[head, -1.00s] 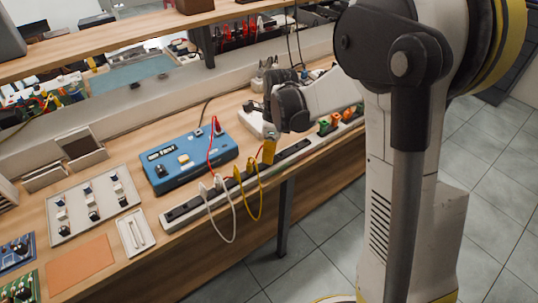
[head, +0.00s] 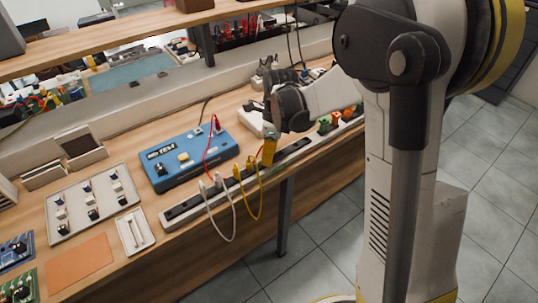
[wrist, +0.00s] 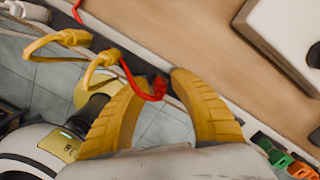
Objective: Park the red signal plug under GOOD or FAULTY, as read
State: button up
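The red signal plug (wrist: 158,86) is between my fingertips in the wrist view, at the dark power strip along the bench edge. My gripper (wrist: 160,78) has its yellow fingers drawn close together around it and looks shut on it. In the head view my gripper (head: 268,152) is low over the strip (head: 290,152), and its fingers hide the plug. A red lead (head: 208,160) runs from the blue tester (head: 185,158) down past the other plugs. I cannot make out GOOD or FAULTY labels or the tester's reading.
White plugs (head: 217,181) and yellow plugs (head: 245,167) with looping cables sit left of my gripper. Green and orange plugs (head: 335,118) sit to its right. A switch panel (head: 70,228), a small white tray (head: 134,245) and an orange mat (head: 80,262) lie at left.

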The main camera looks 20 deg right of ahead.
jog(key=shift+r, duration=0.1)
notch_tip(320, 180, up, 17)
jog(key=d+p, duration=0.1)
jog(key=p, duration=0.3)
jog(key=shift+s, duration=0.4)
dwell(0.4)
